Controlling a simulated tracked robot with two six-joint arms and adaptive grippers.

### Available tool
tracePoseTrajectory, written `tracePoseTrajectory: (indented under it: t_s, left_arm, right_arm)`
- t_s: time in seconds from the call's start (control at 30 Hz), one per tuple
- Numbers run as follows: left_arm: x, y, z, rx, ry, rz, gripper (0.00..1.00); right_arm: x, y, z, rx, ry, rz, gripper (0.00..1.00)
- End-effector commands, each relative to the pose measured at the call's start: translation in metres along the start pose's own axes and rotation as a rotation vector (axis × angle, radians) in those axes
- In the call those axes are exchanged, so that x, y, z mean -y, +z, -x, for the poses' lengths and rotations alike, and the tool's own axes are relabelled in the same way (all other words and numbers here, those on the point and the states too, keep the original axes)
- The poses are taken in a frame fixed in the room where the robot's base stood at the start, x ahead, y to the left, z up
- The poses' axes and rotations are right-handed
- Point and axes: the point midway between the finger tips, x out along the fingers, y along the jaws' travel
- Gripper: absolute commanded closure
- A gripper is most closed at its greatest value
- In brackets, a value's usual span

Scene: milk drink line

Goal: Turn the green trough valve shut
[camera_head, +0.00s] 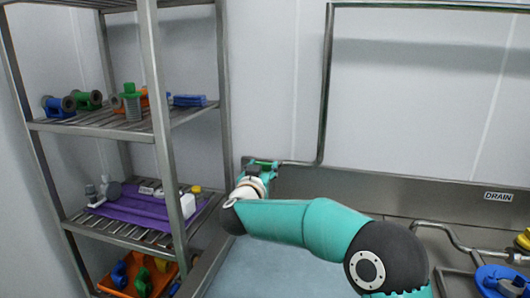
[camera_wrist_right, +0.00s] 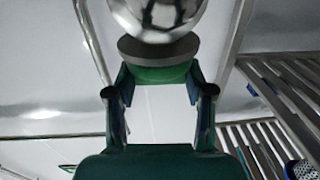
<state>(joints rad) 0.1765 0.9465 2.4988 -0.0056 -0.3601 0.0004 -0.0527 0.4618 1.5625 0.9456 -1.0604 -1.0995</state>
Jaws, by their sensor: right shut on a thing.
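The green trough valve (camera_head: 266,163) sits at the back corner of the steel trough, by the foot of the pipe. In the head view it is small and partly hidden by my right gripper (camera_head: 260,172), which reaches it at the end of my teal right arm. In the right wrist view, the green valve part (camera_wrist_right: 158,75) lies between the fingertips of my right gripper (camera_wrist_right: 157,82). The gripper is shut on it. A grey disc and a shiny steel body (camera_wrist_right: 158,15) are beyond it. My left gripper is out of view.
A steel rack (camera_head: 165,150) with coloured fittings stands left of the valve, close to my gripper. A steel pipe (camera_head: 324,90) rises along the wall behind. A DRAIN label (camera_head: 498,196), bent pipe and blue bowl (camera_head: 500,282) are at right.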

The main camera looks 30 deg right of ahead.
Motion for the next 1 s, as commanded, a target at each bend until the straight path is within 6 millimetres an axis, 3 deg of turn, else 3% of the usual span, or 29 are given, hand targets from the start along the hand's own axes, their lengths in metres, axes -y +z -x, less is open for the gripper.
tracePoseTrajectory:
  t_s: [0.2,0.67,0.7,0.83,1.0]
  left_arm:
    - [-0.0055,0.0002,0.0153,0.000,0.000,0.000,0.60]
    - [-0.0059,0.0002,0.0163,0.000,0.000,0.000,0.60]
    - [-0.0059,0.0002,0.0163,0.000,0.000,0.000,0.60]
    - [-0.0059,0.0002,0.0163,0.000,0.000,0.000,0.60]
    - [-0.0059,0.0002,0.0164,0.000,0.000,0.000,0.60]
  right_arm:
    - [0.0031,0.0003,0.0005,0.003,0.061,0.002,0.82]
    - [0.0026,0.0036,0.0010,0.005,0.079,0.003,0.82]
    - [0.0026,0.0037,0.0010,0.005,0.079,0.003,0.46]
    - [0.0024,0.0037,0.0010,0.006,0.080,0.003,0.24]
    - [0.0016,0.0023,0.0007,0.003,0.081,0.002,0.22]
